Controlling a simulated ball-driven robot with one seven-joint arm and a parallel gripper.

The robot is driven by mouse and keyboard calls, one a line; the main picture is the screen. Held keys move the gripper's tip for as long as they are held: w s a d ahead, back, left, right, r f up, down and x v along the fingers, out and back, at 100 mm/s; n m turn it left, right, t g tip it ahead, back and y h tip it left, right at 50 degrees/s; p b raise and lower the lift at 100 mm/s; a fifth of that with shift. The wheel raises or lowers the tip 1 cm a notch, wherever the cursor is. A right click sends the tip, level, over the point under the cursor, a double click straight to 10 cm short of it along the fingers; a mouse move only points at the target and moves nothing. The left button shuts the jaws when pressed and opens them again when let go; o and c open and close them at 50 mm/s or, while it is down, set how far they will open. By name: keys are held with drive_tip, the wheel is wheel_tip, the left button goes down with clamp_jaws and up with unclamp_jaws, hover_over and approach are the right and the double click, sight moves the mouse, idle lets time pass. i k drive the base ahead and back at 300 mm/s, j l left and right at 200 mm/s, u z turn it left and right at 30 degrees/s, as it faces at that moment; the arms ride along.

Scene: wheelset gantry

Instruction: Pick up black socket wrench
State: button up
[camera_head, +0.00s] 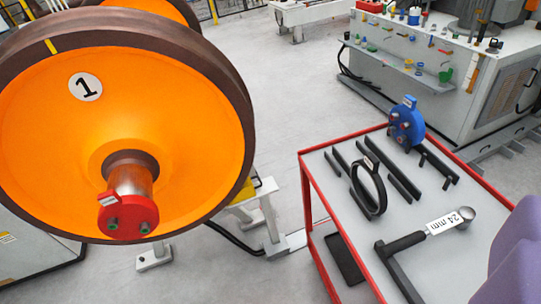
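The black socket wrench (404,243) lies on the grey top of a red-rimmed cart (317,228), near its front right. No gripper fingers show. A blurred purple shape (515,255) fills the lower right edge, close to the camera; I cannot tell whether it is part of me.
A black ring (380,190) stands beside several black bars on the cart. A blue round tool (406,124) stands at the cart's back. A large orange wheel (190,110) marked 1, with a red hub cap (127,217), fills the left. A grey workbench (430,85) stands behind. Floor between is open.

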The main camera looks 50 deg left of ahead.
sight(462, 220)
drive_tip(key=u, duration=2)
drive_tip(key=z, duration=2)
drive_tip(key=i+j+z, duration=0.3)
drive_tip(key=j, duration=0.3)
drive_tip(key=i+j+z, duration=0.15)
drive_tip(key=i+j, duration=0.15)
drive_tip(key=i+j+z, duration=0.1)
drive_tip(key=j, duration=0.25)
drive_tip(key=i+j+z, duration=0.15)
drive_tip(key=j, duration=0.2)
drive_tip(key=i+j+z, duration=0.15)
drive_tip(key=j, duration=0.25)
drive_tip(key=i+j+z, duration=0.15)
drive_tip(key=j, duration=0.2)
